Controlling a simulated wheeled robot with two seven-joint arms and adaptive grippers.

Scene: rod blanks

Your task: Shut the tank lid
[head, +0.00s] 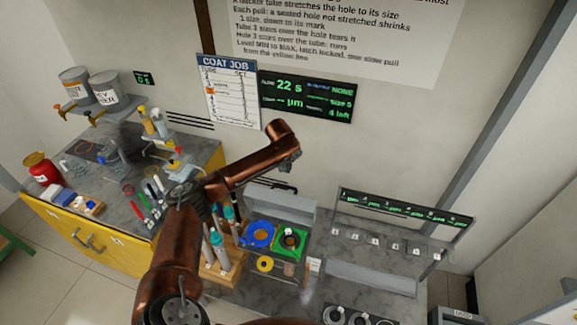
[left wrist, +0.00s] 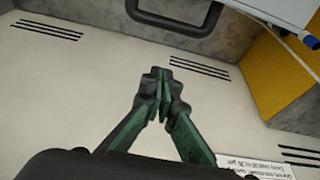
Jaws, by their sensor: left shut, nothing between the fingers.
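A raised grey panel (head: 280,207) stands at the back of the bench, behind a blue ring and a green tray; it looks like the tank lid. A dark bar shows along its top. In the left wrist view a black bar handle (left wrist: 180,22) sits on a grey surface (left wrist: 100,18), apart from my fingers. My left gripper (head: 290,157) is at the end of the copper arm, above the panel and near the wall. In the left wrist view its green-padded fingers (left wrist: 158,88) are together and empty. My right gripper is not in view.
The blue ring (head: 258,236) and green tray (head: 292,241) lie in front of the panel. A wooden block (head: 218,262) with upright tools stands to their left. A rack with a lit display (head: 405,207) stands right. The wall with slots (left wrist: 60,100) is close behind.

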